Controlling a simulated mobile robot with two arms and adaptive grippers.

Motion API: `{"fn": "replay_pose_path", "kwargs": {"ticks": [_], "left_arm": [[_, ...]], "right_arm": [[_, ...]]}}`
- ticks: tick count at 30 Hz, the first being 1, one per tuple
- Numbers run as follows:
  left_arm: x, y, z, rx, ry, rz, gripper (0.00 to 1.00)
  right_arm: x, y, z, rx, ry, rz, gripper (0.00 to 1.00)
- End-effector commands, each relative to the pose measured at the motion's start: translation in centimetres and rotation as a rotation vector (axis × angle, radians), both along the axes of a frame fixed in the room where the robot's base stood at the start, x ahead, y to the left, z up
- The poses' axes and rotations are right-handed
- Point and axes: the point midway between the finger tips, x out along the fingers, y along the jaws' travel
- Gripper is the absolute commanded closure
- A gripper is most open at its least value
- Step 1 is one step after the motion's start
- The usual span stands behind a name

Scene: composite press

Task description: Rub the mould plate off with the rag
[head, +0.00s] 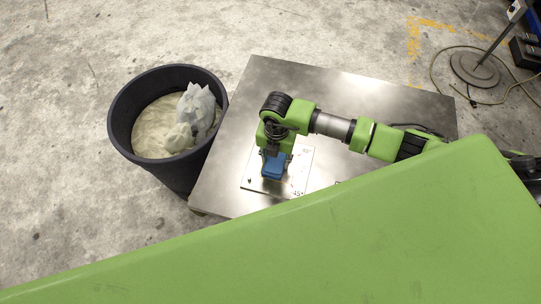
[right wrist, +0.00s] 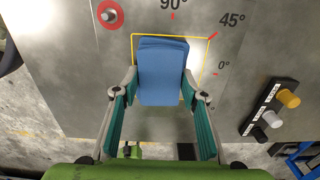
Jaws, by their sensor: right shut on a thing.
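The mould plate (head: 298,178) is a pale metal square with angle marks, lying on the steel table. The rag (head: 273,167) is a folded blue pad over the plate. In the right wrist view the rag (right wrist: 163,70) sits between my fingers, inside a yellow outline beside the 90°, 45° and 0° marks. My right gripper (head: 274,151) points down and is shut on the rag; its fingers show on both sides of it in the right wrist view (right wrist: 162,100). The rag hides part of the plate, and I cannot tell whether it touches it. My left gripper is not in view.
A dark bin (head: 122,112) with pale crumpled waste stands against the left of the steel table (head: 390,97). A red-ringed button (right wrist: 110,15) and a block of coloured knobs (right wrist: 270,118) flank the outlined area. A stand with a cable (head: 478,68) is at the far right.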

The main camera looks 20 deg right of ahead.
Motion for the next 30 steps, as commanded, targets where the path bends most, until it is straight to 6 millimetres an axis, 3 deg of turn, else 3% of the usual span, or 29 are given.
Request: {"fn": "replay_pose_path", "kwargs": {"ticks": [30], "left_arm": [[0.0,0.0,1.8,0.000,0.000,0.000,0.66]], "right_arm": [[-2.9,-4.2,-0.3,-0.002,0.003,0.000,0.85]]}}
